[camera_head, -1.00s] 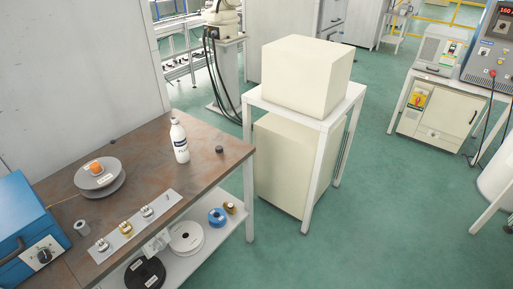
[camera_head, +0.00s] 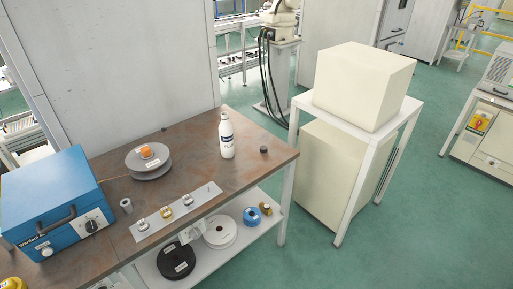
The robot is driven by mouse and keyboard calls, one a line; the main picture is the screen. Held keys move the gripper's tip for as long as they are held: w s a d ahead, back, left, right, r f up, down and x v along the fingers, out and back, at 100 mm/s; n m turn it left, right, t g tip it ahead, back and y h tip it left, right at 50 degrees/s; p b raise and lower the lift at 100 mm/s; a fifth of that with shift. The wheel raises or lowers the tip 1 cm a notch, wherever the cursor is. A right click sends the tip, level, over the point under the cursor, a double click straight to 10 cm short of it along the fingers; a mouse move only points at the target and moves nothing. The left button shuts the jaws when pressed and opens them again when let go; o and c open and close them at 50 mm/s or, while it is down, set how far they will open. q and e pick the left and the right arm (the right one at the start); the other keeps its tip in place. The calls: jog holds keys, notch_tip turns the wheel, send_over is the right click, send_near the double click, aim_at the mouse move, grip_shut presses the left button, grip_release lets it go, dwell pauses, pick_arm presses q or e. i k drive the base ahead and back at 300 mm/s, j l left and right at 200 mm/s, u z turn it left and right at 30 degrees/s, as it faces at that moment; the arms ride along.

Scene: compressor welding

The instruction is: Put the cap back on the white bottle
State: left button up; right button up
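The white bottle (camera_head: 226,137) stands upright on the brown workbench (camera_head: 188,152), near its back right. A small dark round piece (camera_head: 264,149), which looks like the cap, lies on the bench just right of the bottle and apart from it. The top of the bottle is small in view, and its opening cannot be made out clearly. Neither of my grippers shows in the head view.
A blue box (camera_head: 58,207) stands at the bench's left. Grey discs with an orange piece (camera_head: 147,151) and a metal strip (camera_head: 207,192) lie on top. A lower shelf (camera_head: 225,252) holds spools. A white table (camera_head: 362,133) stands right. Green floor is open in front.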

aim_at(226, 129)
jog(key=i+l+u, duration=0.3)
jog(key=i+l, duration=1.1)
jog(key=l, duration=0.1)
